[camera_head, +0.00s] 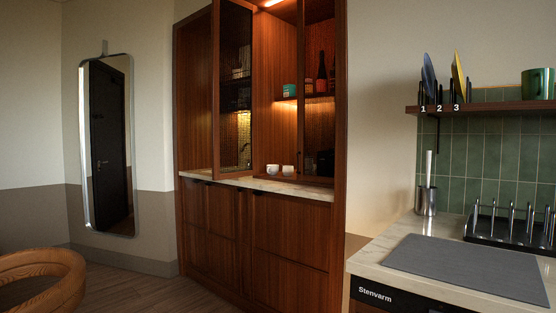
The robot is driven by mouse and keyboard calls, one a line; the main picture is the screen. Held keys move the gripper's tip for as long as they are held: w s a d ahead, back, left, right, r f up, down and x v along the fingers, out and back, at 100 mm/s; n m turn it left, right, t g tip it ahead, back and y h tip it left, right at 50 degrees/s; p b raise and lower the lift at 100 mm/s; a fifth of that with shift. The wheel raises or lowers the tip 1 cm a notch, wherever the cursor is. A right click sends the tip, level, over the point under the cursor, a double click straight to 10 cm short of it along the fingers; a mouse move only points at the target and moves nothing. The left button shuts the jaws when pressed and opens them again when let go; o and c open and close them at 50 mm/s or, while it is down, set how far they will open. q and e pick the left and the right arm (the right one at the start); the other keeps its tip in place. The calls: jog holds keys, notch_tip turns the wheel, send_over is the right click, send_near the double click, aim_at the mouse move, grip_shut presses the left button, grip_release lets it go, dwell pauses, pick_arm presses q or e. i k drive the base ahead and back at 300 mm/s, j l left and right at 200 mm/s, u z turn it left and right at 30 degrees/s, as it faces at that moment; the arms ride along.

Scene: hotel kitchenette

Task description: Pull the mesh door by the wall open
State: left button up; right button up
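A tall brown wooden cabinet stands against the back wall. Its upper part has two dark see-through mesh doors in wooden frames. The left mesh door (236,60) stands left of the lit interior, and the right mesh door (319,60) is at the cabinet's right side, beside the beige wall. Between them the lit interior (275,60) shows without a panel in front. How far each door is swung is hard to tell from this angle. Neither of my grippers is in view.
White cups (272,169) stand on the cabinet's pale counter (245,181). A counter with a grey mat (468,268), dish rack (510,230) and wall shelf (500,106) is at right. A round wooden chair (62,285) is lower left. Floor (130,285) between is clear.

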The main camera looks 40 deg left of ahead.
aim_at(301, 5)
jog(key=i+j+u, duration=0.25)
jog(key=u, duration=0.2)
jog(key=i+j+u, duration=0.25)
jog(key=u, duration=0.15)
jog(key=i+j+u, duration=0.1)
jog(key=i+u, duration=0.2)
jog(key=u, duration=0.15)
jog(key=i+j+z, duration=0.15)
jog(key=i, duration=0.25)
jog(key=i+j+z, duration=0.1)
jog(key=i, duration=0.3)
jog(key=i+j+z, duration=0.15)
jog(key=i, duration=0.2)
